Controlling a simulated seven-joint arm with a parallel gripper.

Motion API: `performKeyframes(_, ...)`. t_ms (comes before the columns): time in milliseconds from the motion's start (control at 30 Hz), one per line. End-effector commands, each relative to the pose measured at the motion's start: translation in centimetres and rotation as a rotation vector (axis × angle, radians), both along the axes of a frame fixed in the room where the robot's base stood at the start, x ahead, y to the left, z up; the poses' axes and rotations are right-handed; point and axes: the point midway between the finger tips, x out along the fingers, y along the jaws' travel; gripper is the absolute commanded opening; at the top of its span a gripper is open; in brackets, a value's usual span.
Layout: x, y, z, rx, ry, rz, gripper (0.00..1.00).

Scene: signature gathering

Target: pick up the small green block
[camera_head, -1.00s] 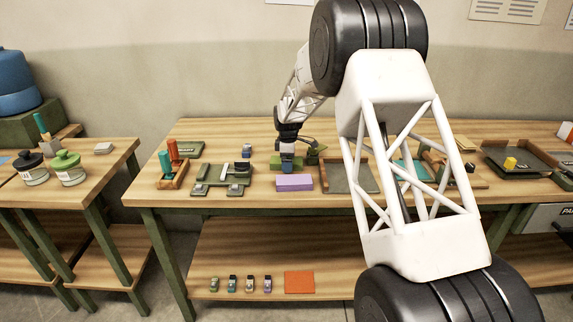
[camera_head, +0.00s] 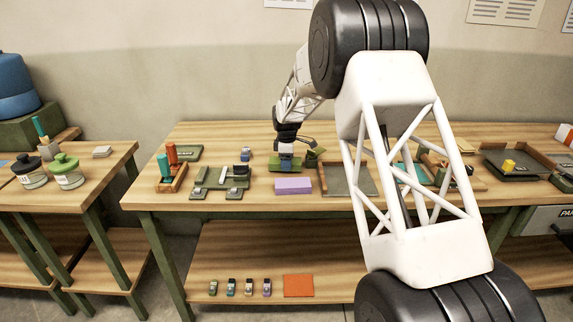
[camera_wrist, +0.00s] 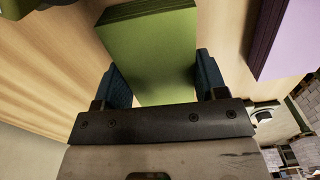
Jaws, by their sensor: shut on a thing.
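The small green block (camera_wrist: 150,50) fills the space between my two dark blue fingers in the wrist view. It also shows below my wrist in the head view (camera_head: 284,164), behind the purple block. My gripper (camera_wrist: 163,80) is shut on the green block, with one finger against each side. In the head view my gripper (camera_head: 286,156) points down at the middle of the table. I cannot tell whether the block's underside touches the table.
A purple block (camera_head: 293,186) lies just in front; it also shows in the wrist view (camera_wrist: 289,35). A grey-green tray (camera_head: 345,180) with wooden sides stands to the right. Stamps on a green-grey stand (camera_head: 222,180) are to the left.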

Motion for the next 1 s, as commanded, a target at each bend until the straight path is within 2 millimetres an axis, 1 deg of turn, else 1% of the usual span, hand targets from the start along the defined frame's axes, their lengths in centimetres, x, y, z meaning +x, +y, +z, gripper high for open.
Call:
performKeyframes(167,0.0,0.0,2.4,0.001,-0.004,0.0,0.39)
performKeyframes(267,-1.1,-0.2,2.4,0.0,-0.001,0.0,0.39)
performKeyframes(467,-3.8,-0.7,2.7,0.0,-0.001,0.0,0.39)
performKeyframes(800,-9.1,-1.6,3.2,0.0,-0.001,0.0,0.39)
performKeyframes(1000,-11.9,-2.1,3.5,0.001,-0.002,0.0,0.39)
